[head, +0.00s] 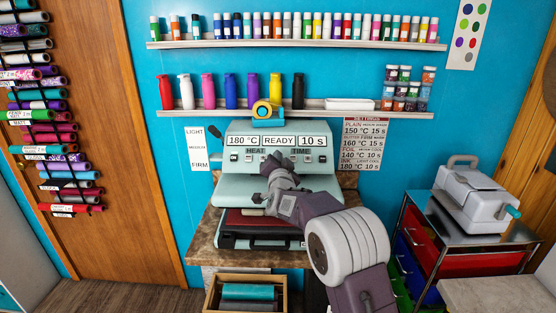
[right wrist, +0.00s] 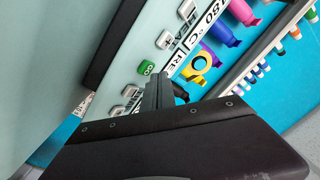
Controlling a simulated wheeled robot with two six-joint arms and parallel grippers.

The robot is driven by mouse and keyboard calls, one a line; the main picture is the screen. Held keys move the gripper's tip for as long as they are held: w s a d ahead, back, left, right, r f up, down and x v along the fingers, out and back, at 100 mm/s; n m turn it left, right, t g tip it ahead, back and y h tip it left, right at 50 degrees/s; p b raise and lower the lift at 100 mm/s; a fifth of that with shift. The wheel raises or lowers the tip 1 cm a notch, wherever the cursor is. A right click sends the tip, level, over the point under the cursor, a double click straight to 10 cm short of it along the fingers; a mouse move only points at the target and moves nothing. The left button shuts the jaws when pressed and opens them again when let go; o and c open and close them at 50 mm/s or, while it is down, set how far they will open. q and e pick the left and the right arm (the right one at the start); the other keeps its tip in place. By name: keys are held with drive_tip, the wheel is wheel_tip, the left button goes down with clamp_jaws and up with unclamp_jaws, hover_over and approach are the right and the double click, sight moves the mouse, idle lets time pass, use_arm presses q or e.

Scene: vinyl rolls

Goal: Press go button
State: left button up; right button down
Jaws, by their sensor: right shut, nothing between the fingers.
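The heat press (head: 240,155) stands on a counter, its display panel (head: 278,141) reading 180 °C, READY and 10 s. In the right wrist view the green GO button (right wrist: 147,68) sits on the press's pale front, between white buttons. My right gripper (head: 283,163) is shut and empty, in front of the panel's lower middle, and hides that part in the head view. In the right wrist view its fingertips (right wrist: 163,78) are right beside the GO button; I cannot tell whether they touch the panel. My left gripper is not in view.
Bottles stand on shelves (head: 300,43) above the press. A wooden box with a teal roll (head: 247,292) is below. A cart (head: 470,262) with a grey machine (head: 478,195) is at the right.

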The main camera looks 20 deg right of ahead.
drive_tip(key=shift+w+f, duration=0.15)
drive_tip(key=shift+f, duration=0.05)
drive_tip(key=shift+w+d+f, duration=0.15)
drive_tip(key=shift+w+f, duration=0.15)
idle(1.0)
drive_tip(key=shift+s+a+r, duration=0.2)
drive_tip(key=shift+s+r, duration=0.4)
drive_tip(key=shift+s+a+r+p, duration=0.25)
drive_tip(key=shift+s+r+p, duration=0.05)
drive_tip(key=shift+s+r, duration=0.6)
drive_tip(key=shift+s+a+r+p, duration=0.25)
drive_tip(key=shift+s+r, duration=0.55)
drive_tip(key=shift+r, duration=0.1)
